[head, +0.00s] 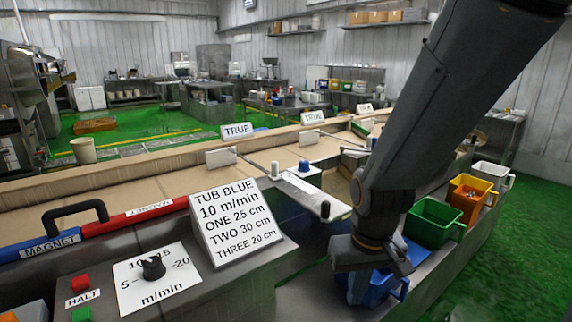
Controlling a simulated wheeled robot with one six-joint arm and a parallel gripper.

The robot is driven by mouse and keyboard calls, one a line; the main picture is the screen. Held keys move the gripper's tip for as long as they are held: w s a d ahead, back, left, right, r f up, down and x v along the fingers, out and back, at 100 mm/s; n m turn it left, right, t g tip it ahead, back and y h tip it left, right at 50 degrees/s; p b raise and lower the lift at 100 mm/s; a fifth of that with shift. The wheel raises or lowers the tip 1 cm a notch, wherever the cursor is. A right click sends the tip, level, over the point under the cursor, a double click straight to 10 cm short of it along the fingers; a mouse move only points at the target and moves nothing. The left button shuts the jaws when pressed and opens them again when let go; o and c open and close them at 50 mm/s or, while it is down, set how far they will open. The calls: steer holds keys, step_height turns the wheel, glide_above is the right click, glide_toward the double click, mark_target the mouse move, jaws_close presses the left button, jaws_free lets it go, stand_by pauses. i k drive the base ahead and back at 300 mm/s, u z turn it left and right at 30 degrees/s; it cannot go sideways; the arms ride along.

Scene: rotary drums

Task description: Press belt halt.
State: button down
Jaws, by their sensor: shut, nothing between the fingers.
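The red button (81,282) sits on the grey control panel at the lower left, with a white label (83,298) reading HALT just below it. A green button (82,314) is below the label, partly cut by the frame's bottom edge. The tan belt (130,190) runs behind the panel. My gripper (357,290) points down at the lower middle right, in front of a blue bin and far to the right of the red button. Its fingers are shut and empty; they are small and dark here.
A black knob (153,267) on a speed dial and a tilted sign (237,225) stand between the buttons and my gripper. A black-handled magnet bar (75,214) lies behind. Blue (382,290), green (433,221) and orange (474,196) bins line the right.

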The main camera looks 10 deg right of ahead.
mark_target(80, 282)
steer(key=u, duration=2)
